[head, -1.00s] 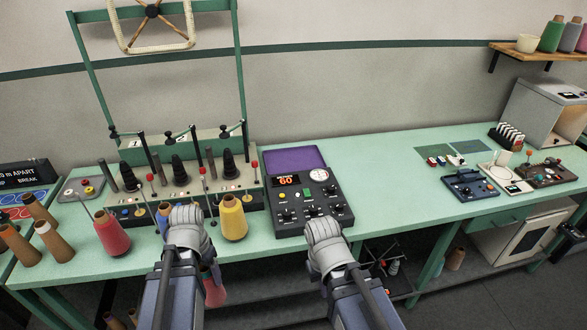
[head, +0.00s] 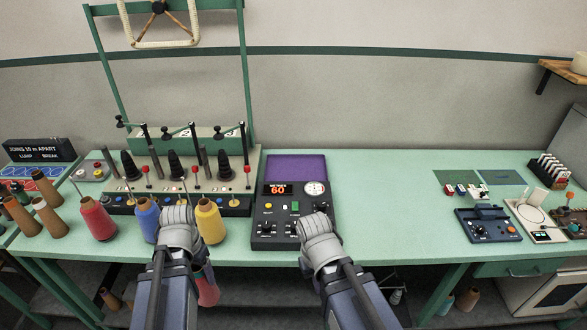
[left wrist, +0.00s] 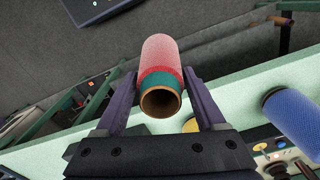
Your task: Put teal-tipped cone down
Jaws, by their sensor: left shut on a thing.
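The teal-tipped cone (left wrist: 161,58) is pinkish red with a teal band near its open brown end. In the left wrist view my left gripper (left wrist: 160,84) is shut on it, one finger on each side of the banded end. In the head view my left gripper (head: 177,222) is at the table's front edge, its fingers hidden by the wrist. The cone's red body (head: 208,291) shows below that edge, beside my forearm. My right gripper (head: 318,229) is in front of the black control panel, and its fingers are hidden.
Red (head: 97,220), blue (head: 146,219) and yellow (head: 209,221) cones stand along the front of the green table (head: 400,210). Several bare brown cones (head: 48,217) stand at the left. The control panel (head: 290,232) is right of the yellow cone.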

